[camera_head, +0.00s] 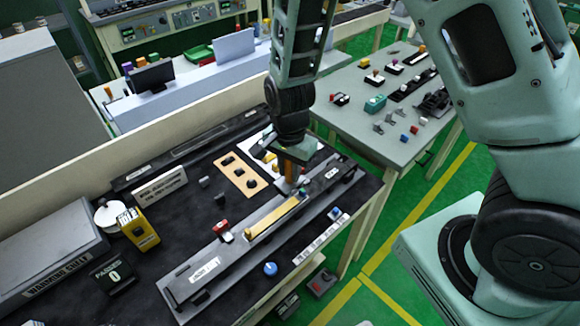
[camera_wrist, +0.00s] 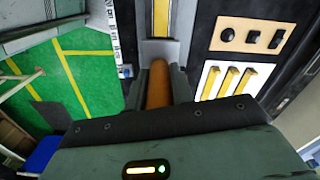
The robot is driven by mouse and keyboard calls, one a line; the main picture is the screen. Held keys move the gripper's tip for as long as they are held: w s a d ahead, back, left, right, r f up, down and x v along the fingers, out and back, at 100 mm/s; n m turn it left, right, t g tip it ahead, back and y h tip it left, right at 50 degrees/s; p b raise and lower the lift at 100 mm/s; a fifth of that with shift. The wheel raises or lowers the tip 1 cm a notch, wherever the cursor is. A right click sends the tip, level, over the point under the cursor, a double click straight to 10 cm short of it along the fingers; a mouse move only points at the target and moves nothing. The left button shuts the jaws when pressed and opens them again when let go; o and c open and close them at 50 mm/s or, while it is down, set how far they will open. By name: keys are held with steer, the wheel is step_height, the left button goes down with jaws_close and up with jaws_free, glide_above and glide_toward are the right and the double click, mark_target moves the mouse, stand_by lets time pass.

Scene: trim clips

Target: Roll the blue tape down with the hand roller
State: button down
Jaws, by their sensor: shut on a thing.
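My gripper (camera_head: 290,172) is over the right part of a long grey fixture (camera_head: 205,262) on the black bench. It is shut on an upright orange handle, which I take to be the hand roller (camera_wrist: 158,85). The roller's lower end is hidden, so I cannot tell whether it touches the fixture. A yellow strip (camera_head: 272,217) lies along the fixture, left of my gripper. It also shows in the wrist view (camera_wrist: 161,18), ahead of the fingers. I cannot make out a blue tape strip in either view.
A red-topped part (camera_head: 222,229) stands beside the strip. A blue ball-like knob (camera_head: 270,268) is in front of the fixture. A tan plate (camera_head: 238,176) with black parts lies behind, near a white card with yellow pieces (camera_wrist: 226,82). A yellow box (camera_head: 139,230) stands at left.

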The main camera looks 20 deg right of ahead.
steer(key=shift+f+b, duration=2.25)
steer(key=shift+f, duration=1.05)
steer(key=shift+f, duration=0.25)
